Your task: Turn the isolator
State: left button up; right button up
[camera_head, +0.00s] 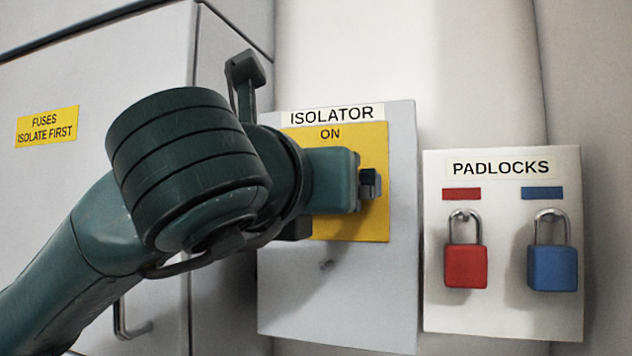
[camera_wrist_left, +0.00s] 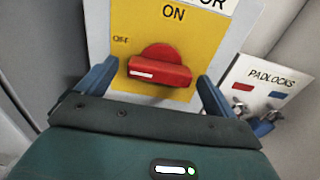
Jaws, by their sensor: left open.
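The isolator is a grey box (camera_head: 335,290) with a yellow plate (camera_head: 375,140) marked ON, on the wall in the head view. Its red knob (camera_wrist_left: 160,68) shows in the left wrist view, with a white mark at the left end of its bar; the bar lies roughly level. OFF is printed to the knob's upper left. My left gripper (camera_head: 370,184) is in front of the plate and hides the knob in the head view. In the left wrist view the left gripper (camera_wrist_left: 155,88) is open, with one blue finger on each side of the knob, apart from it.
A white padlocks board (camera_head: 500,315) is right of the isolator, with a red padlock (camera_head: 465,266) and a blue padlock (camera_head: 552,268) hanging on it. A grey cabinet (camera_head: 60,190) with a yellow fuses label (camera_head: 47,127) stands at the left, behind my left arm.

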pick_arm(q)
jog(key=shift+c, duration=0.4)
jog(key=c, duration=0.9)
jog(key=shift+m+b, duration=4.45)
jog(key=shift+m, duration=4.45)
pick_arm(e)
jog(key=shift+s+d+f+m+t, duration=0.1)
jog(key=shift+d+f+m+t, duration=0.1)
jog(key=shift+f+m+t, duration=0.35)
jog(key=shift+d+f+m+t, duration=0.15)
jog(key=shift+f+t, duration=0.1)
jog(key=shift+f, duration=0.75)
